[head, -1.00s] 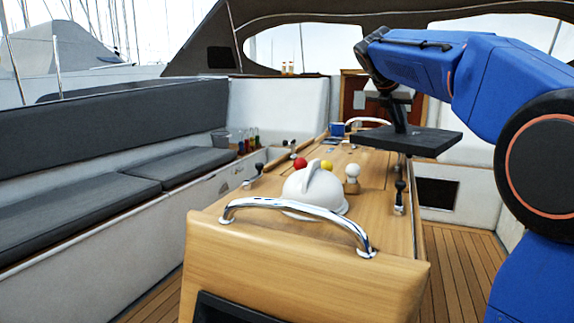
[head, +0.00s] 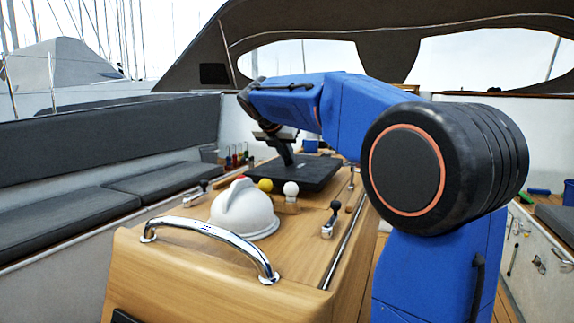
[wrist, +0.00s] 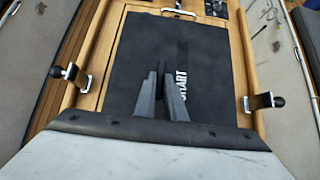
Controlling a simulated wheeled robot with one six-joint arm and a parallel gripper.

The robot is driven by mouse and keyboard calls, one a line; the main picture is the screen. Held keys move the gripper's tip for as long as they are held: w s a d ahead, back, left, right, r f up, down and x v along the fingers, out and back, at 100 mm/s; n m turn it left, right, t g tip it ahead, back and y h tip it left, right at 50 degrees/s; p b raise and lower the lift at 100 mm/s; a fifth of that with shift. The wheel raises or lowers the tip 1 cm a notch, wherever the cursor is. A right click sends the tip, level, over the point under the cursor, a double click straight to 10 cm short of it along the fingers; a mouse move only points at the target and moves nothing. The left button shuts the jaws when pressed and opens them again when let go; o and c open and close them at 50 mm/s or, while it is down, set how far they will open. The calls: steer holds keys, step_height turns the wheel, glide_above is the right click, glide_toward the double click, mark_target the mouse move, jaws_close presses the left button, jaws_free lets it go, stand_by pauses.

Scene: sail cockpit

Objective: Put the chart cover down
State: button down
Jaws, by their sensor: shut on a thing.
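The chart cover (head: 318,170) is a flat black panel with a raised grip. It is over the wooden cockpit table (head: 165,255), beyond the white dome and coloured knobs. My gripper (head: 288,158) is shut on the cover's grip from above. In the wrist view, the cover (wrist: 210,65) lies flat below my gripper (wrist: 163,92), with part of some white lettering showing beside the fingers. The cover lines up roughly with the table's length. I cannot tell whether its underside touches the table top.
A white dome (head: 244,212), a yellow ball (head: 265,185), a white knob (head: 291,189) and a black-topped lever (head: 331,216) stand nearer on the table. A chrome handrail (head: 215,235) crosses its near end. A blue mug (head: 311,146) is beyond the cover. Grey-cushioned benches (head: 75,220) flank the left.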

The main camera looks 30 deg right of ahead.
mark_target(286, 160)
steer(key=shift+d+f, duration=0.1)
steer(key=shift+f, duration=1.35)
steer(key=c, duration=1.8)
jaws_free()
steer(key=shift+f, duration=0.1)
steer(key=v, duration=1.2)
